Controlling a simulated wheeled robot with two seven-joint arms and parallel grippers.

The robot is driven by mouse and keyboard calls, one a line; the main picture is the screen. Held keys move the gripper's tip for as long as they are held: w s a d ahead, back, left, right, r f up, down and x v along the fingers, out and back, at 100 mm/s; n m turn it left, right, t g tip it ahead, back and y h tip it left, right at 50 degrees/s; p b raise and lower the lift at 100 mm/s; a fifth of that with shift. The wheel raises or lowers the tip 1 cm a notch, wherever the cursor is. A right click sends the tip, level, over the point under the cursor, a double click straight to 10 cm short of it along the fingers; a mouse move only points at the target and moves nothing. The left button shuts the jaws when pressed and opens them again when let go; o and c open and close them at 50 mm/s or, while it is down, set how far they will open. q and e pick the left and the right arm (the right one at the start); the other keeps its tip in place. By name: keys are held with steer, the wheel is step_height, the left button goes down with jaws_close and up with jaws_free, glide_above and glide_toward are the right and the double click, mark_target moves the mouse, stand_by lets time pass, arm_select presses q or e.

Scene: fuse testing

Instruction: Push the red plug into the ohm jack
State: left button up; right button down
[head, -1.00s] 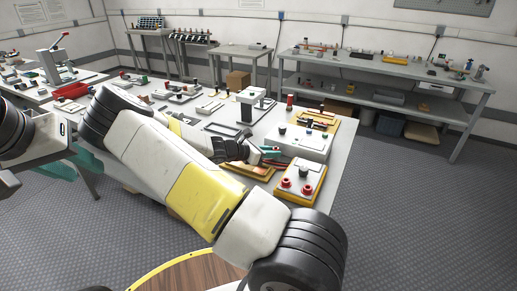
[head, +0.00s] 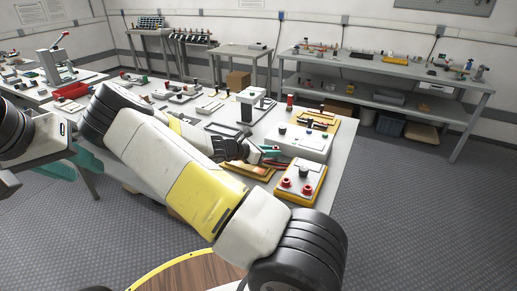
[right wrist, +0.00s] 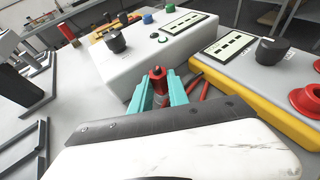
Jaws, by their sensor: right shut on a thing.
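My right gripper (head: 270,153) is at the front left side of the white meter box (head: 300,142). In the right wrist view its teal fingers (right wrist: 160,93) are shut on the red plug (right wrist: 158,80), which stands upright between them. The plug is close to the front face of the white box (right wrist: 175,50), which has a black knob (right wrist: 115,41) and small green and blue jacks (right wrist: 147,19) on top. I cannot tell which one is the ohm jack.
A yellow-edged instrument (head: 300,182) with a black knob and two red terminals sits at the near right. Red leads (right wrist: 204,88) lie between it and the white box. My right forearm covers much of the table.

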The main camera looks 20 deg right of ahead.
steer(key=shift+r, duration=0.15)
stand_by(0.4)
steer(key=shift+r, duration=2.25)
